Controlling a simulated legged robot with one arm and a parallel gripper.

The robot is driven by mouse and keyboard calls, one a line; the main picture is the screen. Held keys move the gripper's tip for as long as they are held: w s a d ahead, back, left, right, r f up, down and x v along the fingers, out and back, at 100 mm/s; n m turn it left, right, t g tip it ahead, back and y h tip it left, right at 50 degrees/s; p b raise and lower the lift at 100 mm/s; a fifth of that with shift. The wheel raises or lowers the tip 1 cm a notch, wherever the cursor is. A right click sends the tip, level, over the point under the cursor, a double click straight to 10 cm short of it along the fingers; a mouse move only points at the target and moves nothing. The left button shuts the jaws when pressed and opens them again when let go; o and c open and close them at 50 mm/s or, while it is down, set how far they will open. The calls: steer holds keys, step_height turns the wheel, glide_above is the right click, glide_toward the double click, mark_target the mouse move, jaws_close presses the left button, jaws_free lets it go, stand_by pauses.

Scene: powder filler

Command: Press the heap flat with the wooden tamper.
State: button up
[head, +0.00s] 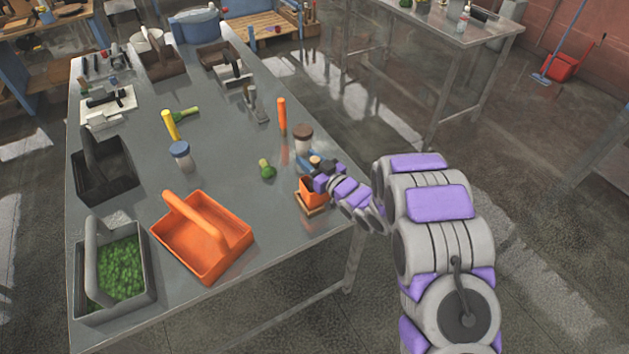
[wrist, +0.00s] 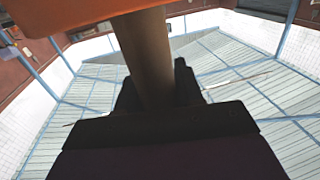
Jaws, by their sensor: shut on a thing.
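The wooden tamper's pale round top (head: 315,160) shows just above my gripper (head: 322,179) in the head view. In the wrist view its brown cylindrical handle (wrist: 148,55) stands between my dark fingers (wrist: 156,88), which are shut on it. An orange pot (head: 312,193) stands near the table's right edge, directly below and beside my gripper. Orange also fills the upper left of the wrist view (wrist: 70,15), where the handle ends. The heap and the tamper's lower face are hidden, so I cannot tell whether they touch.
A brown-lidded jar (head: 303,139) stands just behind the pot. A green item (head: 266,169) lies to the left, and an orange upright stick (head: 282,117) stands behind. A large orange carrier (head: 203,240) sits at the front. The table (head: 225,170) between them is bare.

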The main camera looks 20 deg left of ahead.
step_height(320, 180, up, 10)
steer(key=p, duration=0.4)
steer(key=shift+f, duration=0.15)
stand_by(0.7)
stand_by(0.3)
step_height(320, 180, up, 5)
steer(key=p, duration=0.2)
steer(key=shift+p, duration=0.4)
steer(key=shift+f, duration=0.1)
stand_by(0.5)
